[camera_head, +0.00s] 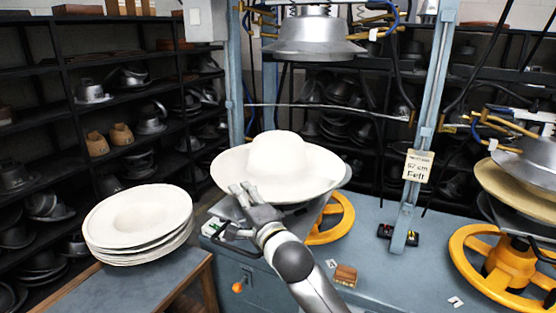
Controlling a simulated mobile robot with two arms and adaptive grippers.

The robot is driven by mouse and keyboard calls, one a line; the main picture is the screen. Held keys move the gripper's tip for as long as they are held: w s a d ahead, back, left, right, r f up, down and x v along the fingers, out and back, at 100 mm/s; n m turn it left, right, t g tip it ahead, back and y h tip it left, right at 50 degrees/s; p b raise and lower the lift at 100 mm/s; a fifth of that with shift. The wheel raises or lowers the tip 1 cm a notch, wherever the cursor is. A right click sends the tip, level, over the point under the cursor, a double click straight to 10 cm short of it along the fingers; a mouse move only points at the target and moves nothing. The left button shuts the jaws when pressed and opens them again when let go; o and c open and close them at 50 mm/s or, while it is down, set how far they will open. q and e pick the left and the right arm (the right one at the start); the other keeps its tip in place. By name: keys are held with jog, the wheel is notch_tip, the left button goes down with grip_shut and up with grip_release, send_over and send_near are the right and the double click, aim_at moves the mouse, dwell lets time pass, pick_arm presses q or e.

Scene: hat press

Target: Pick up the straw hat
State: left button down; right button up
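A cream-white hat (282,158) with a round crown and wide brim sits on the middle press, above a grey plate. My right gripper (240,191) is at the front left of its brim. Its light fingertips overlap the brim edge in the picture, and a dark finger part shows lower left. I cannot tell whether they grip the brim. A tan, straw-coloured brim (513,190) shows at the right press, partly cut off by the frame. A stack of white hats (138,217) lies at the left. My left gripper is not in view.
A metal press head (314,41) hangs above the white hat. Yellow handwheels (330,219) stand under the presses. A blue post (428,120) with a tag rises between the presses. A small brown block (345,275) lies on the blue bench. Dark shelves (60,95) hold moulds behind.

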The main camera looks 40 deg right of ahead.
jog(key=shift+w+d+f+p, duration=0.1)
jog(key=shift+w+d+p, duration=0.1)
jog(key=shift+w, duration=0.5)
jog(key=shift+w+d+p, duration=0.1)
jog(key=shift+w+p, duration=0.05)
jog(key=shift+w, duration=0.55)
jog(key=shift+s, duration=0.1)
jog(key=shift+c, duration=0.9)
grip_shut()
